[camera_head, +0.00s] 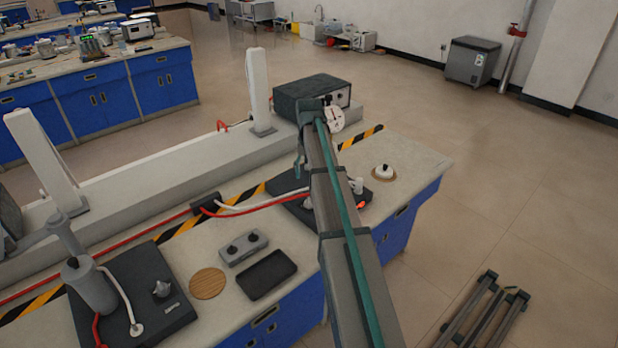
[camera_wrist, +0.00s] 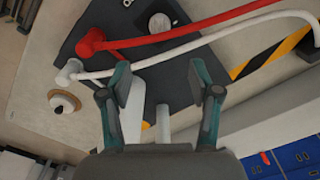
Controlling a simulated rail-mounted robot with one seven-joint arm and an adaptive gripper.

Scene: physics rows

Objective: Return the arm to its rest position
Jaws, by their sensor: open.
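My arm (camera_head: 340,210) reaches from the bottom of the head view up over the workbench (camera_head: 425,158). My gripper (camera_head: 298,168) hangs at its far end above the bench, small and partly hard to make out there. In the wrist view my gripper (camera_wrist: 160,75) has its two fingers spread apart, with nothing held between them. Below them lies a dark plate (camera_wrist: 140,55) with a red hose (camera_wrist: 190,33) and a white hose (camera_wrist: 215,38). The plate also shows in the head view (camera_head: 282,185), partly hidden behind my arm.
A grey box instrument (camera_head: 300,92) and a white post (camera_head: 258,85) stand behind my arm. A dark plate with a grey stand (camera_head: 92,288) is at left.

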